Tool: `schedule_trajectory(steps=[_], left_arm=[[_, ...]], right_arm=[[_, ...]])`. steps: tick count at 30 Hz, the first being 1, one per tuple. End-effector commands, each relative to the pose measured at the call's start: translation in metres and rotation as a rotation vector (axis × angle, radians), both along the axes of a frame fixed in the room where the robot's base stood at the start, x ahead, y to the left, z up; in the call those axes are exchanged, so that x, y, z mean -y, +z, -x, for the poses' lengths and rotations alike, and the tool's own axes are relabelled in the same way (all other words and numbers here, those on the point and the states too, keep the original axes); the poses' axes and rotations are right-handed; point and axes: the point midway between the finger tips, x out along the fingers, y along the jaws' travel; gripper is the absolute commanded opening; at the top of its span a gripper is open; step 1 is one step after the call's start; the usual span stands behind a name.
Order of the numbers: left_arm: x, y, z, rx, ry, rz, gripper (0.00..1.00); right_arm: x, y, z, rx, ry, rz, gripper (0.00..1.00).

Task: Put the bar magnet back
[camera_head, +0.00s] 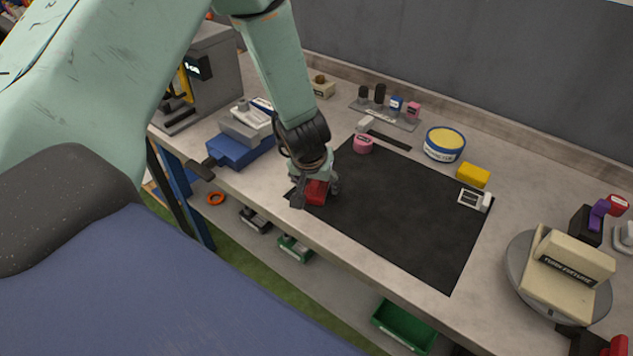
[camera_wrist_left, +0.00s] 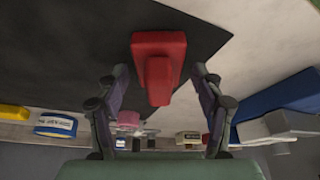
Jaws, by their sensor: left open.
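A red block (camera_head: 317,192) with a raised narrower part lies at the left front corner of the black mat (camera_head: 400,215). It may be the bar magnet; no label on it is readable. My left gripper (camera_head: 316,196) is over it, pointing down, and partly hides it in the head view. In the left wrist view the red block (camera_wrist_left: 158,50) shows just ahead of and between the two fingers of the open left gripper (camera_wrist_left: 160,80). Nothing is held. My right gripper is not in view.
A blue and grey vise (camera_head: 240,135) stands left of the gripper. A pink round item (camera_head: 363,145), a dark strip (camera_head: 388,140), a yellow-topped tub (camera_head: 445,143) and a yellow block (camera_head: 473,175) line the mat's back. A turntable with a cream fixture (camera_head: 565,265) stands right. The mat's middle is clear.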

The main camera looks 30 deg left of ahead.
Motion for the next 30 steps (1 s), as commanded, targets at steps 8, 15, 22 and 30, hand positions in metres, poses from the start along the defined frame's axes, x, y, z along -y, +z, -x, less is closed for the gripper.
schedule_trajectory(steps=[8,15,22,30], left_arm=[[0.002,0.026,0.007,0.001,0.001,0.001,0.67],[0.009,0.074,0.025,0.001,0.001,0.001,0.67],[0.013,0.107,0.039,0.000,0.001,0.001,0.67],[0.014,0.116,0.044,-0.001,0.000,0.000,0.67]], right_arm=[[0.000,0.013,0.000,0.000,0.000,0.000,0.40],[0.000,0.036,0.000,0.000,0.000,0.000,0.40],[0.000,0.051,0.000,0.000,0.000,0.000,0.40],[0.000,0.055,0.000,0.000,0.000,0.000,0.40]])
